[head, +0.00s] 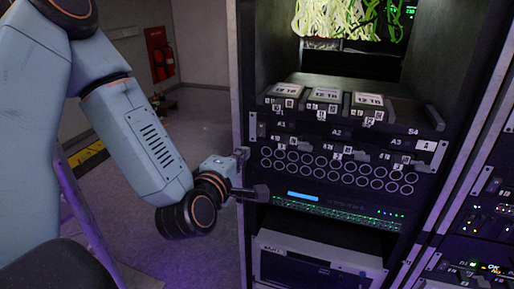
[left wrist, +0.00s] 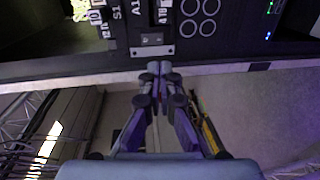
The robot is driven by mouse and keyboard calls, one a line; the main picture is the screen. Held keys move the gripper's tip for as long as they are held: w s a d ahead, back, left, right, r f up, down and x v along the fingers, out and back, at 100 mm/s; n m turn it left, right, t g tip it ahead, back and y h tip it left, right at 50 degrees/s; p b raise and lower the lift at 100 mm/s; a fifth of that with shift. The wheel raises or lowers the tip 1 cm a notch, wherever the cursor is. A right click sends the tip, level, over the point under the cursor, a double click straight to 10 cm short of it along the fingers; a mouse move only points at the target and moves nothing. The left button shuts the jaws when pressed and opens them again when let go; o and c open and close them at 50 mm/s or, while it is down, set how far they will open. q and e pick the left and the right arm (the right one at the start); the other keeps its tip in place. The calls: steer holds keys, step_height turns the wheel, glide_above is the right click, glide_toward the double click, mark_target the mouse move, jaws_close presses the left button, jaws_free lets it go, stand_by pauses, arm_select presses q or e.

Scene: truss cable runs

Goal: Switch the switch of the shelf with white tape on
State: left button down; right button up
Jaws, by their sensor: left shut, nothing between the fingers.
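The rack (head: 246,60) holds a dark shelf (head: 335,122) marked S1 to S4, with boxes (head: 326,96) bearing white 12 TB labels on top. A small switch panel (left wrist: 152,39) sits at the shelf's end in the left wrist view, beside the A1 mark; which way it is set is too small to tell. My left gripper (head: 242,154) is shut and empty at the rack's left edge. Its closed tips (left wrist: 160,68) point at the switch panel, just short of it in the picture. My right gripper is not in view.
Below the shelf are rows of round ports (head: 335,172) and a unit with green lights (head: 335,211). Loose pale cables (head: 345,18) hang above. Another rack with lights (head: 490,220) stands at right.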

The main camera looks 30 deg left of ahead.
mark_target(260, 136)
arm_select(q)
steer(key=b+x, duration=0.5)
steer(key=x, duration=0.4)
steer(key=shift+w+f+b, duration=0.15)
steer(key=shift+w+b, duration=0.1)
steer(key=shift+b, duration=0.05)
steer(key=shift+w+a, duration=0.2)
steer(key=shift+w, duration=0.25)
steer(key=shift+w, duration=0.1)
steer(key=b, duration=0.3)
steer(key=shift+w+f+t, duration=0.2)
steer(key=shift+f+t, duration=0.05)
steer(key=shift+t, duration=0.15)
steer(key=shift+r, duration=0.15)
